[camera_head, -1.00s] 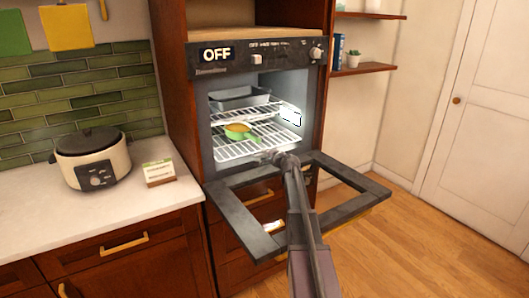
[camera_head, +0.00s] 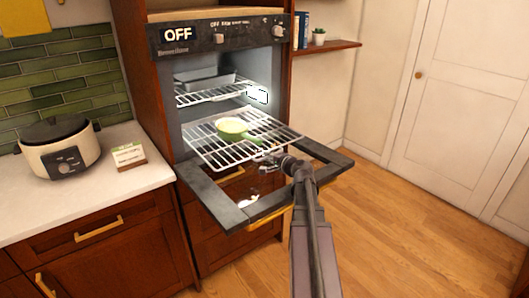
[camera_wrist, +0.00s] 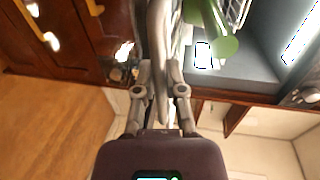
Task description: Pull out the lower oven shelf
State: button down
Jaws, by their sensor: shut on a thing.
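The lower oven shelf (camera_head: 205,151), a white wire rack, sticks well out of the oven over the open door (camera_head: 228,213). A green dish with a handle (camera_head: 231,127) sits on it. My gripper (camera_head: 272,163) is at the shelf's front edge. In the wrist view, my gripper (camera_wrist: 160,85) is shut on the front edge of the shelf (camera_wrist: 160,45), which runs between the fingers. The green handle (camera_wrist: 224,46) hangs over near it. The upper shelf (camera_head: 197,97) stays inside the oven with a dark grey tray (camera_head: 212,82) on it.
The oven panel (camera_head: 178,36) reads OFF. A counter at the left holds a cooker (camera_head: 58,150) and a small card (camera_head: 128,156). The door frame lies open below the shelf. The wooden floor (camera_head: 390,220) at the right is clear.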

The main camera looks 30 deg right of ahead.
jog(key=shift+f+v, duration=0.15)
jog(key=shift+v, duration=0.55)
jog(key=shift+f+v, duration=0.15)
jog(key=shift+v, duration=0.5)
jog(key=shift+s, duration=0.1)
jog(key=c, duration=0.7)
grip_release()
jog(key=shift+a, duration=0.1)
